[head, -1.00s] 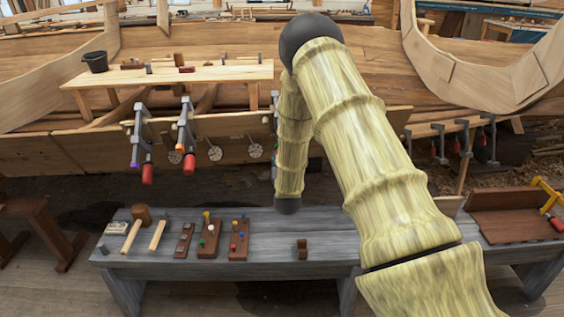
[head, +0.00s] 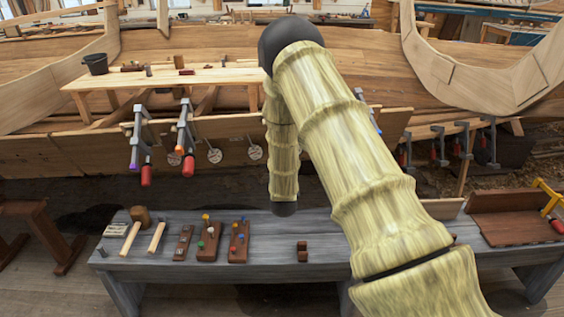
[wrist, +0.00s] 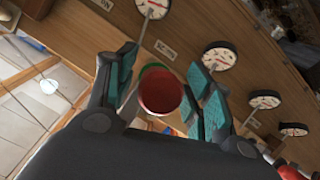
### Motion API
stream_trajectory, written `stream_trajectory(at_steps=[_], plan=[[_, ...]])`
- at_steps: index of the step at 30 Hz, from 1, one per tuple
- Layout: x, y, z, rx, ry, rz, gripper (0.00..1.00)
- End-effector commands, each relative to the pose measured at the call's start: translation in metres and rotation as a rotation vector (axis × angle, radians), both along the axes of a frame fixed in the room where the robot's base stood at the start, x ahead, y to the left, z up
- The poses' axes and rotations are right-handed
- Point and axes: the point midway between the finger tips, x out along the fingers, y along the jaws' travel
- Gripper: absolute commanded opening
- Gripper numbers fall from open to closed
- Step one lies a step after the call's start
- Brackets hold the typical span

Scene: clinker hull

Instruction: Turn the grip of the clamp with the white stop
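In the wrist view a red grip (wrist: 160,92) is seen end-on between the teal finger pads of my gripper (wrist: 166,82). A green rim shows behind it. The fingers stand apart on either side of the grip, and I see no clear contact. A white stop cannot be clearly made out; most of this clamp is hidden behind its grip and my fingers. In the head view my arm hides my gripper. Two clamps with red grips hang on the plank at left, one with a purple stop (head: 134,165) and one with an orange stop (head: 180,149).
Round dials (wrist: 219,59) line the plank beside my gripper. Another red grip (wrist: 290,172) shows at the lower right. A grey bench (head: 340,240) below carries a mallet (head: 139,215), peg blocks (head: 208,238) and a small brown block (head: 302,251).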

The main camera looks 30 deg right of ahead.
Motion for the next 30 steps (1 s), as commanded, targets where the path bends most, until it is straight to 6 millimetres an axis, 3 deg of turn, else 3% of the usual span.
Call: stream_trajectory(at_steps=[9, 14, 30], plan=[[-0.001, 0.0, 0.0, 0.001, 0.001, 0.0, 0.55], [-0.012, 0.008, -0.001, 0.001, 0.002, 0.0, 0.55], [-0.087, 0.055, -0.003, 0.0, 0.002, 0.0, 0.55]])
